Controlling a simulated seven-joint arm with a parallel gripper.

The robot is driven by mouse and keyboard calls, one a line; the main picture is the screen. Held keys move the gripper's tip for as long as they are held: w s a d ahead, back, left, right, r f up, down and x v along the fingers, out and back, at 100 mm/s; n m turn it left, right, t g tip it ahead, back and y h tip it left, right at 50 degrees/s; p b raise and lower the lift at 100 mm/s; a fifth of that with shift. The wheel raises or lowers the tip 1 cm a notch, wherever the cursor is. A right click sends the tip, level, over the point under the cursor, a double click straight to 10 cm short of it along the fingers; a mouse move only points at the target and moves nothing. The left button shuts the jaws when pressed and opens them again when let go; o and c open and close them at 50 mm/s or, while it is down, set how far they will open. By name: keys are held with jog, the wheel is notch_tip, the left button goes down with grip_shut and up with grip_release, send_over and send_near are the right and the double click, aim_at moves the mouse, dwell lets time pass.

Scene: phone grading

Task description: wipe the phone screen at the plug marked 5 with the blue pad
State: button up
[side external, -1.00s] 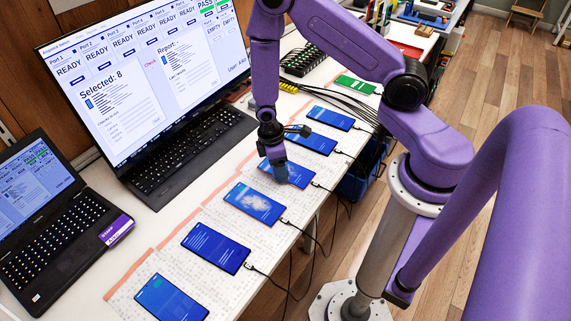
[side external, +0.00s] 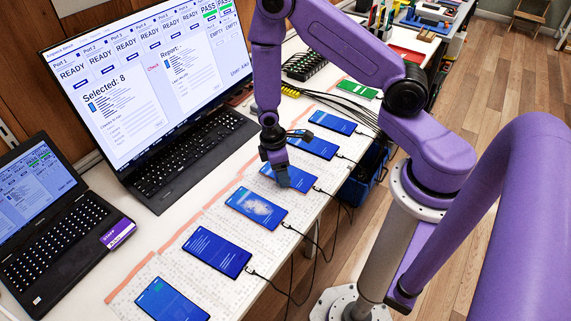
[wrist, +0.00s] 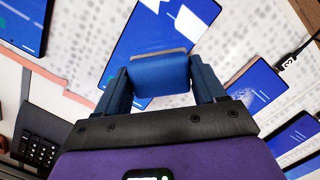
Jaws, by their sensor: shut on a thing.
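My gripper (side external: 276,160) is shut on the blue pad (wrist: 158,74), which sits between the two fingers in the wrist view. In the side view the pad (side external: 283,177) is low over the phone (side external: 301,184) in the middle of the row. The same phone shows beneath the pad in the wrist view (wrist: 133,48). Pad and gripper cover part of its screen. I cannot tell whether the pad touches the glass. I cannot read a number 5 at any plug. The neighbouring phone (side external: 256,207) toward the camera has a pale smear on its screen.
More phones lie in line: two nearer (side external: 217,251) (side external: 172,300), two farther (side external: 314,145) (side external: 333,122). Cables run from their right ends. A large monitor (side external: 150,80) with a keyboard (side external: 190,155) and a laptop (side external: 55,215) stand at left. The table's edge is at right.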

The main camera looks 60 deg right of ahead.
jog(key=shift+r, duration=4.05)
